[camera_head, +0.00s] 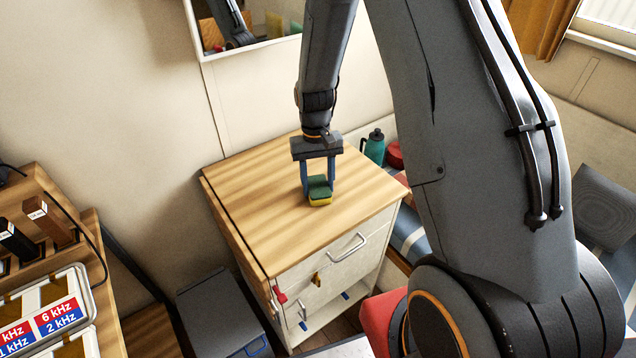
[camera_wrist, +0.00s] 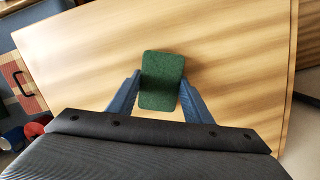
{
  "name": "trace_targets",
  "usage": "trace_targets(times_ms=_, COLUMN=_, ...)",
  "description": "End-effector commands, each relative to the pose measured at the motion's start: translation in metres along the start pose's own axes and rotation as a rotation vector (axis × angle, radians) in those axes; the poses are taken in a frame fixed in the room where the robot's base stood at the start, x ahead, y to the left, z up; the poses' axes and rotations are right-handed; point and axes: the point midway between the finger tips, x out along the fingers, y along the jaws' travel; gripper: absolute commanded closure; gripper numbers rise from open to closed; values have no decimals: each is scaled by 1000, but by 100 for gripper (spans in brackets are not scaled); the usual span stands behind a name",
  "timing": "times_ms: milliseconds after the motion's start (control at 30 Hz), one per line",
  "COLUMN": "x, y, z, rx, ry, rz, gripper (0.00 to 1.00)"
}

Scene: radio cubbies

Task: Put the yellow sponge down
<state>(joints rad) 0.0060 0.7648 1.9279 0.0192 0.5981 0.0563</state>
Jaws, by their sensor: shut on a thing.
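The yellow sponge (camera_head: 320,201) has a dark green top layer. It is between the two blue fingers of my gripper (camera_head: 319,190), over the wooden top of the cabinet (camera_head: 262,214). In the wrist view only the green face of the sponge (camera_wrist: 161,82) shows, with the fingers of my gripper (camera_wrist: 160,95) shut on its left and right sides. The sponge is at or very close to the cabinet top; I cannot tell whether it touches the wood.
The cabinet top around the sponge is bare. A teal bottle (camera_head: 374,147) and a red object (camera_head: 394,154) stand behind its right edge. A mirror (camera_head: 262,30) hangs on the wall behind. A shelf with frequency labels (camera_head: 58,316) is at the left.

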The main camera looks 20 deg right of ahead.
Motion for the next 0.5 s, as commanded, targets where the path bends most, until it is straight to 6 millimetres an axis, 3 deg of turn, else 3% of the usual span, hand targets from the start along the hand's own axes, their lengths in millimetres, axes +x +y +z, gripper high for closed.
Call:
trace_targets(times_ms=33, x=1, y=0, z=0, rx=0, ry=0, rz=0, gripper=51)
trace_targets(times_ms=133, x=1, y=0, z=0, rx=0, ry=0, rz=0, gripper=36)
trace_targets(times_ms=500, x=-4, y=0, z=1, rx=0, ry=0, rz=0, gripper=36)
